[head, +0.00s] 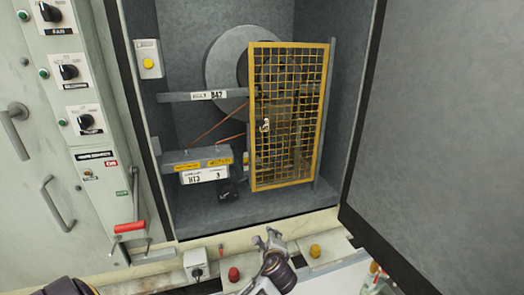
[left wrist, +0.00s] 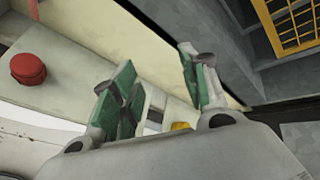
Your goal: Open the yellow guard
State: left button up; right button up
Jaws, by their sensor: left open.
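The yellow guard (head: 287,180) is a tall framed mesh panel inside the open grey cabinet. It stands in front of the right part of a large grey wheel, beside a grey post at its right edge. A small pale handle (head: 265,125) sits near its left edge. A corner of the guard shows at top right in the left wrist view (left wrist: 286,22). My left gripper (head: 269,238) is low at the cabinet's front sill, below the guard and apart from it. Its green-padded fingers (left wrist: 157,78) are spread with nothing between them. My right gripper is not in view.
A large grey door panel (head: 450,130) stands open at right. A red button (head: 233,274) and a yellow button (head: 315,250) flank my left gripper. A red-handled lever (head: 130,227) and a switch panel (head: 70,75) are at left. The cabinet floor (head: 265,207) before the guard is mostly clear.

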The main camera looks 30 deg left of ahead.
pick_arm(q)
jog(key=w+a+r+m+t+y, duration=0.1)
jog(key=w+r+m+t+y, duration=0.15)
jog(key=r, duration=0.55)
jog(key=w+r+m+t+y, duration=0.1)
jog(key=r+m+y, duration=0.15)
jog(key=r, duration=0.55)
jog(key=m+t+y, duration=0.1)
jog(key=m+y, duration=0.4)
send_near(261, 123)
jog(key=v, duration=0.4)
jog(key=shift+s+d, duration=0.15)
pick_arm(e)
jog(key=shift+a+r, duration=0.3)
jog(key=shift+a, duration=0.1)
pick_arm(q)
jog(key=shift+p, duration=0.3)
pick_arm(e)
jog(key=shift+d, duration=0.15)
pick_arm(q)
jog(key=p+x, duration=0.2)
jog(key=x, duration=1)
jog(key=shift+d+p, duration=0.1)
jog(key=shift+p, duration=0.2)
jog(key=shift+x, duration=1)
jog(key=shift+f, duration=0.1)
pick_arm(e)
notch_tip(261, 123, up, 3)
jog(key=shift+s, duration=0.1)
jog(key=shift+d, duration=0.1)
